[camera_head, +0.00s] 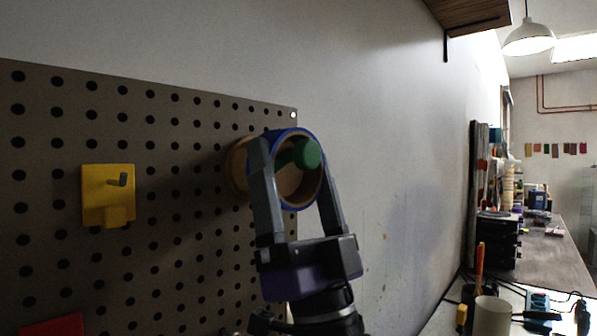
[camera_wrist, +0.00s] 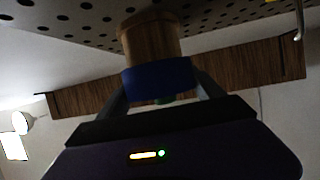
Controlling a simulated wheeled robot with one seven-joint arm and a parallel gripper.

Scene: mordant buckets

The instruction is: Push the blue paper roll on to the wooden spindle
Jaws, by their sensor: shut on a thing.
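The blue paper roll (camera_head: 274,134) is a short ring with a blue outside and a brown inner wall. My gripper (camera_head: 289,152) is shut on it, one finger on each side. The wooden spindle (camera_head: 237,168) stands out from the pegboard behind the roll. Its green tip (camera_head: 306,154) shows inside the roll's opening, off centre to the upper right. In the wrist view the roll (camera_wrist: 158,79) sits in line with the brown spindle body (camera_wrist: 150,38), and the green tip (camera_wrist: 165,99) pokes out on the near side. How far the roll is seated is hard to tell.
The grey pegboard (camera_head: 180,120) fills the left of the head view. A yellow holder with a hook (camera_head: 108,196) and a red piece (camera_head: 52,326) are on it. A wooden shelf (camera_head: 470,14) is high on the wall. A cluttered bench (camera_head: 550,250) stands far right.

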